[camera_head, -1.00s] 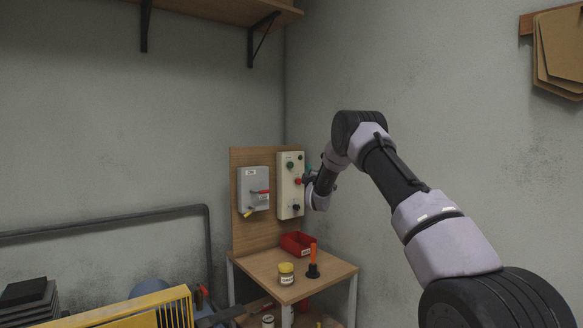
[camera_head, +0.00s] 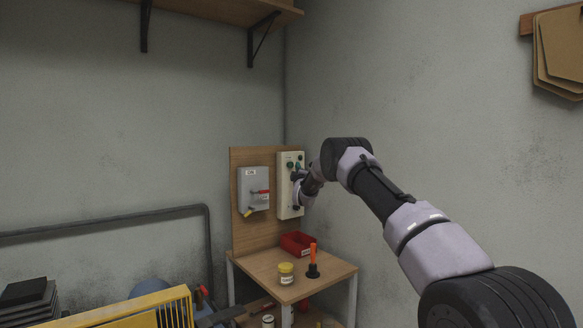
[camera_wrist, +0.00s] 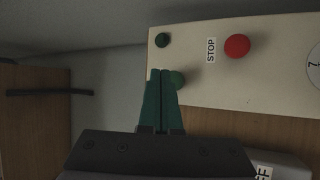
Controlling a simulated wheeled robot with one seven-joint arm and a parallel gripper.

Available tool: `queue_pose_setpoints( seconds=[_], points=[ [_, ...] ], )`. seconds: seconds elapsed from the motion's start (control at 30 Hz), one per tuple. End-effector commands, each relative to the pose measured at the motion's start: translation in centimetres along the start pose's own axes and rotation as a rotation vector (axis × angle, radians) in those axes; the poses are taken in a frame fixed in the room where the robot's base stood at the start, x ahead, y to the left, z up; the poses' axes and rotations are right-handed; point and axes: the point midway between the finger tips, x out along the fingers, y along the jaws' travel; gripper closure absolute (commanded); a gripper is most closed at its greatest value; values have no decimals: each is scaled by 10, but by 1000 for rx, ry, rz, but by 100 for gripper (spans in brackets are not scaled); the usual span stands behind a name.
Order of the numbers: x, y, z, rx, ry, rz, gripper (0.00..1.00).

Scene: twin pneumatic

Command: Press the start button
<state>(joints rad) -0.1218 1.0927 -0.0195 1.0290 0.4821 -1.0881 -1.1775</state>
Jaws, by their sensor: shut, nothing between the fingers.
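The cream control box (camera_head: 285,197) hangs on the wooden backboard, beside the grey switch box. In the wrist view a green button (camera_wrist: 178,78) sits on the box face (camera_wrist: 270,85), right beside my fingertips; its edge is partly covered by them. No start label is readable. My gripper (camera_wrist: 160,72) is shut and empty, its teal fingers pointing at the box near this button. I cannot tell whether they touch it. In the head view my gripper (camera_head: 298,167) is in front of the upper box, hiding part of it.
A red button (camera_wrist: 237,46) with a STOP label (camera_wrist: 211,50) and a smaller dark green round part (camera_wrist: 162,40) are close by on the box.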

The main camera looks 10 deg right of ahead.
Motion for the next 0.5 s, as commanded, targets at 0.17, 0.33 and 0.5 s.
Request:
queue_pose_setpoints(
  seconds=[0.17,0.33,0.5],
  points=[
    [8,-5,-6,1,1,0,100],
    [9,-6,-7,1,1,-1,100],
    [9,-6,-6,1,1,-1,100]
  ],
)
